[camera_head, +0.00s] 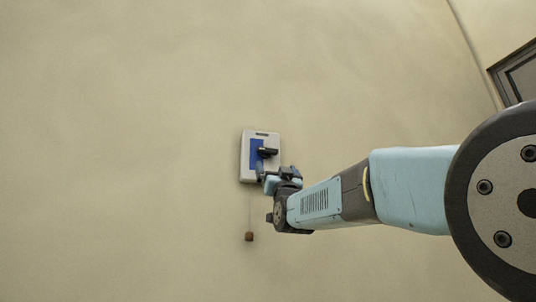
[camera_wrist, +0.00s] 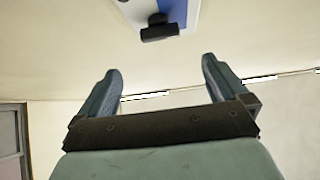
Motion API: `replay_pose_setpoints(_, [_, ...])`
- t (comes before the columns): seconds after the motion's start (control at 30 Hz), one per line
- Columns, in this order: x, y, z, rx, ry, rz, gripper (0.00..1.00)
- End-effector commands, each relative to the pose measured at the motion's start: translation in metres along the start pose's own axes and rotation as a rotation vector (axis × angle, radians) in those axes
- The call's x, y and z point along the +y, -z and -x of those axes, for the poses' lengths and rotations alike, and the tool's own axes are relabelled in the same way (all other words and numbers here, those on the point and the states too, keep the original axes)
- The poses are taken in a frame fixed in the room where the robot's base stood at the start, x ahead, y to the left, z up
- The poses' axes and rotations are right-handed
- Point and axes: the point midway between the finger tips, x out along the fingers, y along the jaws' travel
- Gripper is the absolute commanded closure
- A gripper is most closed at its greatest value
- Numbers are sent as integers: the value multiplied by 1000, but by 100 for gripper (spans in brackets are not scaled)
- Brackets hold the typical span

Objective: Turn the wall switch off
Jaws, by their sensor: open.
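The wall switch (camera_head: 246,143) is a whitish box with a blue panel and a black lever, mounted on the beige wall. In the head view my gripper (camera_head: 262,172) is in front of its lower right part and hides some of it. The black lever (camera_head: 268,151) sticks out toward the right. In the wrist view the lever (camera_wrist: 159,30) and part of the switch's blue and white face (camera_wrist: 178,10) show at the top. My gripper (camera_wrist: 160,75) is open, with nothing between its fingers. The lever lies beyond the fingertips, apart from them in this view.
A small brown block (camera_head: 249,237) hangs on a thin cord below the switch. A dark-framed opening (camera_head: 516,75) is at the upper right of the head view. The wall around the switch is bare.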

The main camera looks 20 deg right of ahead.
Motion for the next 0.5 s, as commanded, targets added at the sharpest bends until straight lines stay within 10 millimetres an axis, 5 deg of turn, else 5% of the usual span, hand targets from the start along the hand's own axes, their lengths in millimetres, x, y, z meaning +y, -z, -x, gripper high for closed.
replay_pose_setpoints(0.17, [-2, -4, -6, -12, -5, -7, 0])
replay_pose_setpoints(0.5, [-1, -4, -62, -9, -4, -6, 0])
